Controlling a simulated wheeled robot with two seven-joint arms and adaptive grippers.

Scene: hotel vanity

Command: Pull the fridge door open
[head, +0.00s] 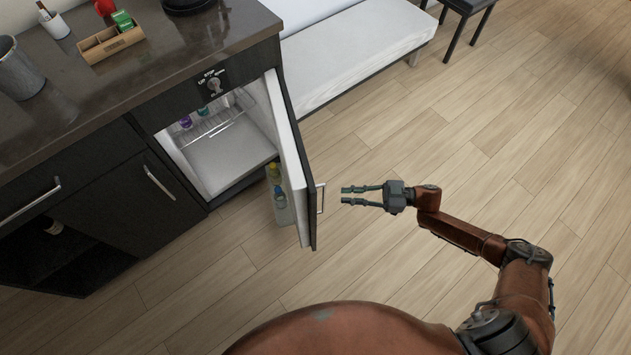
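The fridge (217,155) is built into the dark vanity, and its white interior is exposed. The fridge door (289,140) stands wide open, swung out into the room, with a black outer face and a white inner side. Bottles sit in its door rack. The door handle (320,198) is a thin metal bar near the door's free edge. My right gripper (343,196) is just right of the handle, fingers apart and pointing left at it. A small gap shows between the fingertips and the handle, and nothing is between the fingers. My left gripper is not in view.
The counter (130,75) holds a wooden box (110,40) and a grey cup (18,70). A white bench bed (350,50) stands behind the fridge door. The wood floor right of the door is clear around my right arm.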

